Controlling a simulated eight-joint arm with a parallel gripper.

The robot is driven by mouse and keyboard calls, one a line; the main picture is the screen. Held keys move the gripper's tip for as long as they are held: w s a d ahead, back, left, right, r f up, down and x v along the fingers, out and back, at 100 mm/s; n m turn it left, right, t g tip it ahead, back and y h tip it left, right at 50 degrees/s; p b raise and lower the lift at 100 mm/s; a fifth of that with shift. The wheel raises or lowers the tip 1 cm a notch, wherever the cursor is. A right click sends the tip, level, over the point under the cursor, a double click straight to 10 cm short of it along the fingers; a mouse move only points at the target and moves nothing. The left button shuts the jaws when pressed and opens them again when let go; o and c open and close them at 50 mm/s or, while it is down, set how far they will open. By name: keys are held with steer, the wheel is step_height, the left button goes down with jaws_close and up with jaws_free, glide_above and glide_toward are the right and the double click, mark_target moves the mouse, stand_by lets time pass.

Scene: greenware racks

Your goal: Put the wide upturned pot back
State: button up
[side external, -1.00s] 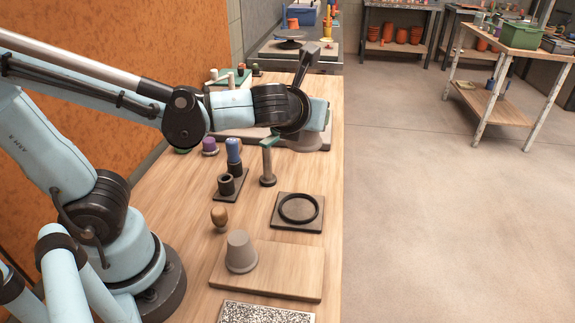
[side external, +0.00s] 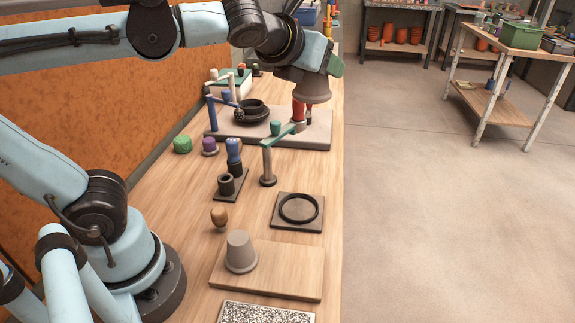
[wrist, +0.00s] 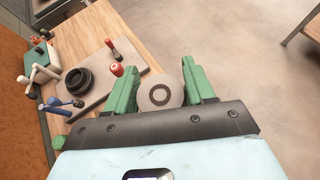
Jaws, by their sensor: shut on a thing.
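My gripper (wrist: 159,76) has its two green fingers shut on a grey-brown pot (wrist: 158,98). In the wrist view its round face with a dark ring mark lies between the fingers. In the side view the pot (side external: 313,88) hangs in the air over the far right part of the grey slab, near the red post (side external: 299,112). A second grey pot (side external: 240,250) stands upturned on the wooden board (side external: 295,275) at the front, away from my gripper.
The grey slab (side external: 262,136) carries a black ringed dish (side external: 252,111) and a blue post (side external: 211,114). A green-topped post (side external: 267,163) stands before it. A dark square plate (side external: 311,222) with a black ring is empty. Open floor lies right.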

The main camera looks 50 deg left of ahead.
steer(key=s+d+f+n+g+y, duration=0.1)
steer(key=s+d+f+n+y, duration=0.25)
steer(key=d+f, duration=0.6)
steer(key=s+d+f+n+g+y, duration=0.2)
steer(key=s+f+n+g+y, duration=0.15)
steer(key=s+f, duration=0.5)
steer(key=shift+n, duration=0.4)
steer(key=shift+s+f, duration=0.2)
steer(key=shift+f, duration=1.4)
steer(key=shift+s+f, duration=0.15)
steer(key=shift+f, duration=1.4)
steer(key=o, duration=1.3)
steer(key=shift+d, duration=0.1)
